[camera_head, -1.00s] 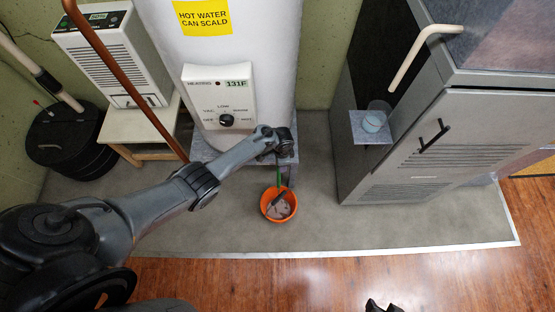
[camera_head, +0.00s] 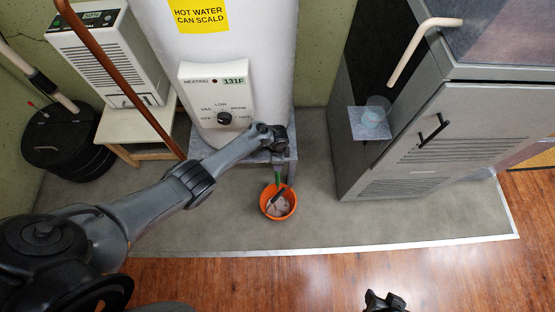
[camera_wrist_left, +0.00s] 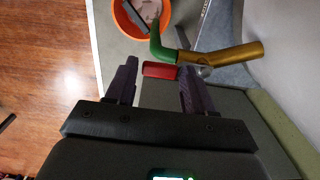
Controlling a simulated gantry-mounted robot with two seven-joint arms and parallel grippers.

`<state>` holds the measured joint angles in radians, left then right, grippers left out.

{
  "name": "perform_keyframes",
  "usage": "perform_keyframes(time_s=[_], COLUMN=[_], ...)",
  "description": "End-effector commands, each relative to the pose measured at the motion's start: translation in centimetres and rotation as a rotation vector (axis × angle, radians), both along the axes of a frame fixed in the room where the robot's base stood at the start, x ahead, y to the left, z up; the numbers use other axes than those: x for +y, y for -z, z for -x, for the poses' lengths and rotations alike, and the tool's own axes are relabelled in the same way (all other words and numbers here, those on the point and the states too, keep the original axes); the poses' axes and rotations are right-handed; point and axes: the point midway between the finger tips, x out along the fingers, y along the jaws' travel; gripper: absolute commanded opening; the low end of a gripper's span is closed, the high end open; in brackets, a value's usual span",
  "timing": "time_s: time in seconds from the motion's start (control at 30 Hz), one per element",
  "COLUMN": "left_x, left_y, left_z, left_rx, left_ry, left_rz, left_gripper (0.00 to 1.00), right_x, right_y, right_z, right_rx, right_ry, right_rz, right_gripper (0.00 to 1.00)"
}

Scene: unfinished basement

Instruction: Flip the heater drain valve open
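The drain valve shows in the left wrist view as a brass body (camera_wrist_left: 228,57) with a red lever (camera_wrist_left: 160,70) and a green hose (camera_wrist_left: 159,46) at its outlet. My left gripper (camera_wrist_left: 158,78) is open, with the red lever between its two fingertips. The lever's right end is close to one finger; I cannot tell if they touch. In the head view my left gripper (camera_head: 280,148) is low in front of the white water heater (camera_head: 235,50) and hides the valve. My right gripper (camera_head: 385,301) shows only partly at the bottom edge.
An orange bucket (camera_head: 290,210) stands on the grey floor below the green hose. A grey cabinet (camera_head: 430,150) with a small shelf (camera_head: 358,126) and cup stands at right. A dehumidifier (camera_head: 105,55) on a wooden stool and a black bin (camera_head: 60,150) stand at left.

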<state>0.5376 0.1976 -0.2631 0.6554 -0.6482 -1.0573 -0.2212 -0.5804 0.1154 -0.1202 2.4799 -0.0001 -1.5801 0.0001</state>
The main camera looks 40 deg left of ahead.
Motion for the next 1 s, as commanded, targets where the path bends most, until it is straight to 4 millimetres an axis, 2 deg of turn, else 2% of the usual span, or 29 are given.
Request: perform_keyframes(time_s=[0.03,0.1,0.47,0.67,1.0], left_x=[0.0,0.0,0.0,0.0,0.0], left_y=[0.1,0.1,-0.4,-2.8,-8.5], left_z=[0.1,0.1,-0.1,-0.1,-0.1], left_rx=[0.001,0.001,-0.001,-0.002,-0.003], left_ry=[0.0,-0.001,-0.003,-0.003,-0.002], left_rz=[0.0,0.0,-0.001,0.0,0.0], left_gripper=[0.61,0.7,0.7,0.7,0.7], right_x=[0.0,0.0,0.0,-0.2,-0.2], right_y=[0.0,0.0,-0.2,-1.3,-3.2], right_z=[0.0,0.0,0.0,0.0,0.0], right_rx=[-0.001,-0.001,0.0,-0.001,0.0], right_ry=[0.001,0.001,0.0,-0.004,-0.006], right_rz=[-0.001,-0.001,0.001,0.007,0.009], right_gripper=[0.43,0.43,0.43,0.43,0.43])
